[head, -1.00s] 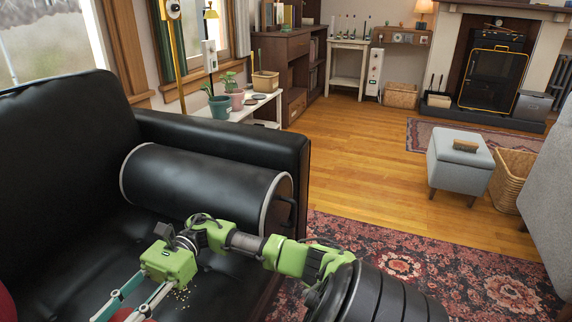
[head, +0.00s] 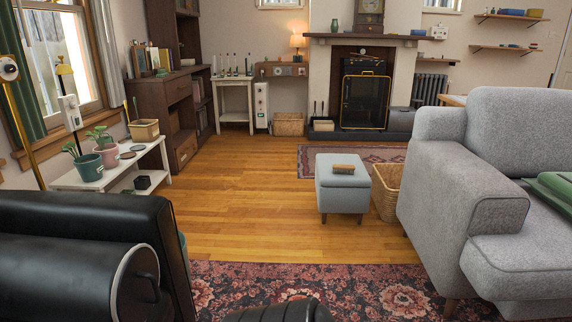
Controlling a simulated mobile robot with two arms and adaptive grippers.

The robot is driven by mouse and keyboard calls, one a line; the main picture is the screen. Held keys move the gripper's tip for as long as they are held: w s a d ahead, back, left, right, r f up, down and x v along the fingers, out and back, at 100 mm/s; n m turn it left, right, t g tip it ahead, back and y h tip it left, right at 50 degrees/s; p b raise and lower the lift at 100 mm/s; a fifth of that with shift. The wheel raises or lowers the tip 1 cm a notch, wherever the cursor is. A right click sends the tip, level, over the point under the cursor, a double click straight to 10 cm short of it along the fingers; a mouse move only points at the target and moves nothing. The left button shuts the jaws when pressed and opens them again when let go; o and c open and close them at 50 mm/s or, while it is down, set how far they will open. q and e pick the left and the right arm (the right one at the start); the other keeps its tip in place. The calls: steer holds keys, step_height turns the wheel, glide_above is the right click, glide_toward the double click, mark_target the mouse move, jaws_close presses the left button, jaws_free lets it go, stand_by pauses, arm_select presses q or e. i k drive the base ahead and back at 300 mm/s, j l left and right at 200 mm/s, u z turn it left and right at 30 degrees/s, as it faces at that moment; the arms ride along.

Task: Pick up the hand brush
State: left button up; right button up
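A small brown hand brush (head: 343,169) lies on top of the light grey-blue footstool (head: 340,195), in the middle right of the head view. It appears to lie flat, with its long side running left to right; its fine detail is too small to tell.
A wicker basket (head: 386,191) stands right beside the footstool. A grey armchair (head: 455,175) fills the right, and a black sofa (head: 165,225) with a black cylinder (head: 70,270) the lower left. Open wooden floor (head: 255,195) and a patterned rug (head: 330,285) lie before the footstool.

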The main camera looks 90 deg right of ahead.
mark_target(343, 167)
steer(key=i+l+z, duration=0.15)
steer(key=l, duration=0.25)
steer(key=i+l+z, duration=0.15)
steer(key=l, duration=0.25)
steer(key=i+l+z, duration=0.15)
steer(key=l, duration=0.2)
steer(key=i+l+z, duration=0.15)
steer(key=l, duration=0.2)
steer(key=z, duration=2.85)
steer(key=u, duration=4.3)
